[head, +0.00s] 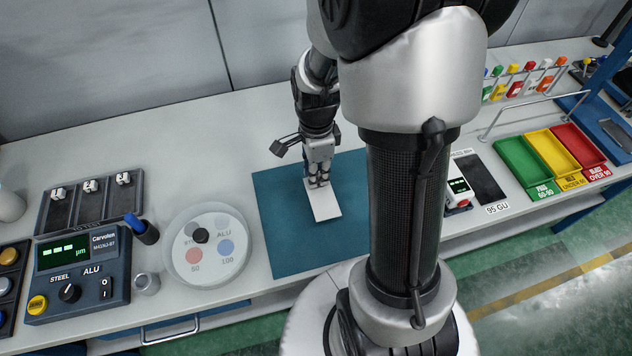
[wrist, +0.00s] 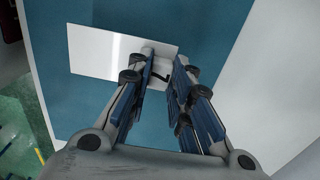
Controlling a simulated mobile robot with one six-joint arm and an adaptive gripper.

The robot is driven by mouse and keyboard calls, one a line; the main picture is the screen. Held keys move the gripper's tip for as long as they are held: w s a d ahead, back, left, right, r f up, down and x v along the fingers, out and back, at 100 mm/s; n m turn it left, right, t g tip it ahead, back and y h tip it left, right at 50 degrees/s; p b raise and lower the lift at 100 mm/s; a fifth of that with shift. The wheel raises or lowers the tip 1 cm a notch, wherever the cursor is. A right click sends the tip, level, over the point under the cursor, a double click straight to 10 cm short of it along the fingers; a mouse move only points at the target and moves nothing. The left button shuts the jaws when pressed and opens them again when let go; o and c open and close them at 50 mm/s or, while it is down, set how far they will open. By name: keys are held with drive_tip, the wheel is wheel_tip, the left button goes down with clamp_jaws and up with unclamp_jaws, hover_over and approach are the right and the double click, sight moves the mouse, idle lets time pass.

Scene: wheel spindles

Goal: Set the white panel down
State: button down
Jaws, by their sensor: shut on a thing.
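The white panel (head: 323,205) is a small flat rectangle over the teal mat (head: 277,224) in the head view. My gripper (head: 318,180) points down at the panel's far end. In the wrist view the white panel (wrist: 105,52) stretches left from the fingers, with a bright glare streak on it. My gripper's fingers (wrist: 162,75) are shut on a small dark piece at the panel's right end. Whether the panel touches the mat or is just above it I cannot tell. My arm hides the right part of the mat in the head view.
Left of the mat is a round white dish (head: 209,248) with coloured discs. Further left is a dark gauge box (head: 80,272). On the right are a small meter (head: 458,188) and green (head: 524,166), yellow and red trays. Mat space left of the panel is clear.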

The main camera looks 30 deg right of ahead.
wheel_tip(320, 180, down, 4)
drive_tip(key=shift+f+b, duration=0.1)
drive_tip(key=shift+b, duration=0.6)
drive_tip(key=c, duration=1.9)
unclamp_jaws()
drive_tip(key=shift+f, duration=0.1)
drive_tip(key=o, duration=0.5)
drive_tip(key=shift+c, duration=0.2)
